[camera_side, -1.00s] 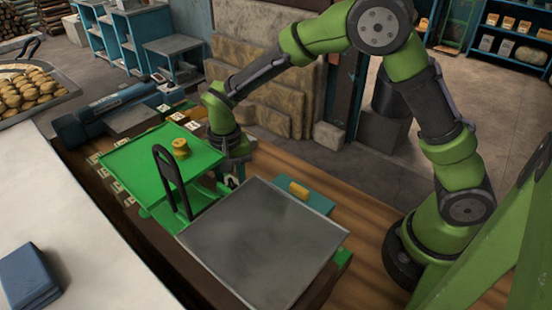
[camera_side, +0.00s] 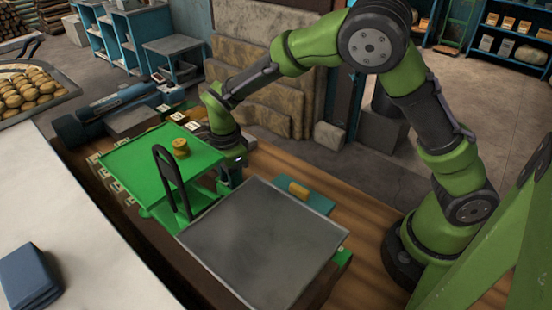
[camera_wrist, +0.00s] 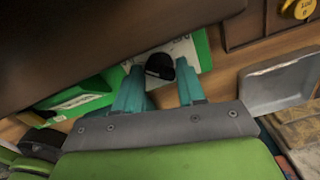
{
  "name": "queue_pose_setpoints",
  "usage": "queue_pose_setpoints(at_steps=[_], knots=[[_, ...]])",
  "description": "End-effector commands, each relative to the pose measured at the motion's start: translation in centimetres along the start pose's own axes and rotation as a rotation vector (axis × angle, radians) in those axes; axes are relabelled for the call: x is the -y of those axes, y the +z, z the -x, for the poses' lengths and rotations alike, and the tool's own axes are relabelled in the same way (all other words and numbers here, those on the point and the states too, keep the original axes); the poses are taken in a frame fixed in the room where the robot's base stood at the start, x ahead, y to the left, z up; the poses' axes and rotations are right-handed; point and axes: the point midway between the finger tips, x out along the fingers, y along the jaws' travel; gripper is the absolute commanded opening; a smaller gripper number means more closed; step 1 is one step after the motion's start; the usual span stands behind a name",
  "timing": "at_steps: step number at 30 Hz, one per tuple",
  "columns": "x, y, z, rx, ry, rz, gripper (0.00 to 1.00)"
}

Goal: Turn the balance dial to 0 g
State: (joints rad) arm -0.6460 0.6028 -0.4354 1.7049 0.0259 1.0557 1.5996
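The green balance scale (camera_side: 135,168) stands on the wooden bench, with a brass weight (camera_side: 180,147) on its green pan and a bare grey metal plate (camera_side: 265,240) at its other end. In the wrist view, the dial's black knob (camera_wrist: 159,67) sits on a white marked face (camera_wrist: 183,50) on the scale's green side. The dial reading is too small to make out. My gripper (camera_wrist: 161,70) has its two teal fingers apart, one on each side of the knob. A small gap shows at the right finger; contact at the left cannot be told. In the side view the fingertips are mostly hidden behind the scale.
A teal block with a yellow piece (camera_side: 300,190) lies behind the metal plate. Small labelled cards or tags line the bench by the green pan. A blue cylinder machine (camera_side: 100,115) stands at the back left. A white counter (camera_side: 60,215) with a blue cloth is in front.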

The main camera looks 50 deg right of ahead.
Motion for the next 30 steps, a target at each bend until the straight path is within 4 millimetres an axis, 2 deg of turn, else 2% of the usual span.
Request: queue_pose_setpoints(at_steps=[15,30], knots=[[0.0,0.1,0.0,0.000,-0.001,-0.810,0.38],[0.1,0.1,10.2,0.004,-0.002,-0.818,0.38]])
